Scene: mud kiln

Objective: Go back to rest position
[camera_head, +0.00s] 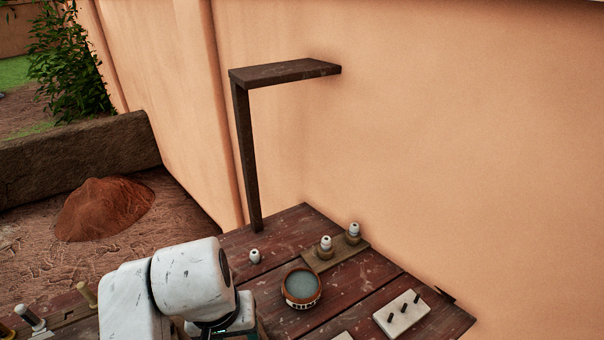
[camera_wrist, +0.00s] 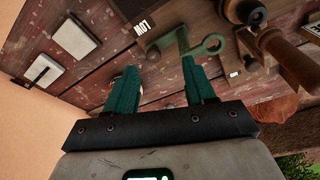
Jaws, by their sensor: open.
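My gripper (camera_wrist: 158,85) is open in the wrist view, with its two teal fingers apart and nothing seen between them. It is over the dark red plank table (camera_wrist: 95,75). A greenish tool with a ring end (camera_wrist: 210,46) lies close to the right finger in the picture; I cannot tell if they touch. In the head view my white arm bends over the near part of the table (camera_head: 345,302) and hides most of the gripper.
A bowl of greyish liquid (camera_head: 302,286) stands right of my arm. A small white piece (camera_head: 255,256) and a wooden board with two white-topped pieces (camera_head: 326,246) stand behind it. A white pegged block (camera_head: 402,314) is front right. A dark post with shelf (camera_head: 243,150) rises at the back by the wall.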

